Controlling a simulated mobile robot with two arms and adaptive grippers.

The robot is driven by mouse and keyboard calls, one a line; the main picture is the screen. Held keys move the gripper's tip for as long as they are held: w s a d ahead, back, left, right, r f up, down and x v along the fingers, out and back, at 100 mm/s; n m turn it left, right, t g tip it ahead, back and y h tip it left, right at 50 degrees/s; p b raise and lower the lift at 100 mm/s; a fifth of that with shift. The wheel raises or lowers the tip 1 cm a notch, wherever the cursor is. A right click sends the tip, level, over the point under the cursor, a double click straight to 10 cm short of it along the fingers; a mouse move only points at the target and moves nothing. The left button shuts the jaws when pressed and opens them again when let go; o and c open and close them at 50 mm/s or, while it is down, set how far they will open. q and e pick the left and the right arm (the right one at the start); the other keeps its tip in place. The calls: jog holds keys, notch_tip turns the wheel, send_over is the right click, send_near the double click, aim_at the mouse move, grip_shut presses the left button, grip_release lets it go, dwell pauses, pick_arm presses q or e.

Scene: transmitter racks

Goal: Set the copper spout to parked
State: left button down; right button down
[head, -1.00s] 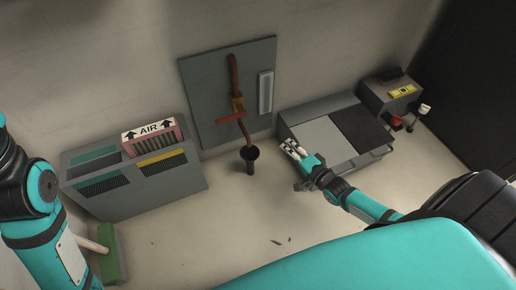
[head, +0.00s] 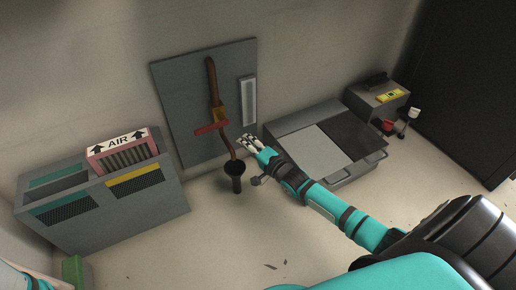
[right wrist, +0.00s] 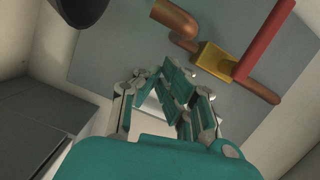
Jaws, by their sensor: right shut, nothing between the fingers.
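The copper spout (head: 229,143) runs down from a yellow block (head: 219,113) on a grey wall panel (head: 180,100). A red lever (head: 209,129) crosses near the block, and a copper pipe (head: 211,75) rises above. In the right wrist view the spout (right wrist: 175,18), yellow block (right wrist: 213,60) and red lever (right wrist: 265,38) lie beyond the fingers. My right gripper (head: 248,142) is shut and empty, just right of the spout in the head view. No contact can be made out. My left gripper is out of view.
A grey vented cabinet (head: 160,207) with an AIR-labelled filter (head: 122,152) stands left. A low grey unit (head: 310,150) with handles stands right, partly behind my right arm. A small box (head: 370,103) is farther right. The floor in front is mostly clear.

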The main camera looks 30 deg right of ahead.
jog(key=shift+a, duration=0.65)
jog(key=shift+a+m+h+p, duration=0.2)
jog(key=shift+m+h+p, duration=0.15)
jog(key=shift+p, duration=0.2)
jog(key=shift+a+m+h+p, duration=0.15)
jog(key=shift+m+h+p, duration=0.1)
jog(key=shift+h+p, duration=0.3)
